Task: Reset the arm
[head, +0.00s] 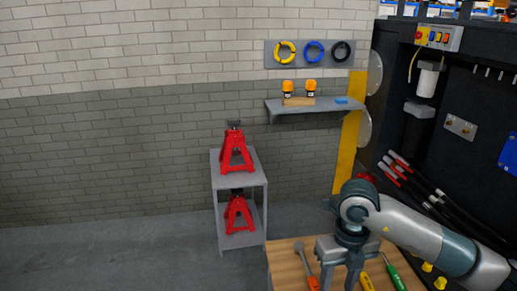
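My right arm comes in from the right, and its gripper (340,279) points down over the wooden work surface (287,265). Its two fingers stand apart with wood showing between them, and I see nothing held. The fingertips are close to the bottom edge of the picture, so I cannot tell whether they touch the surface. My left arm and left gripper are not in view.
Hand tools lie around the gripper, including an orange-handled one (313,283) and a green-handled one (397,279). A grey stand (258,178) holds two red jacks (235,155). A wall shelf (325,106) and dark machinery (470,95) stand behind. The left floor is clear.

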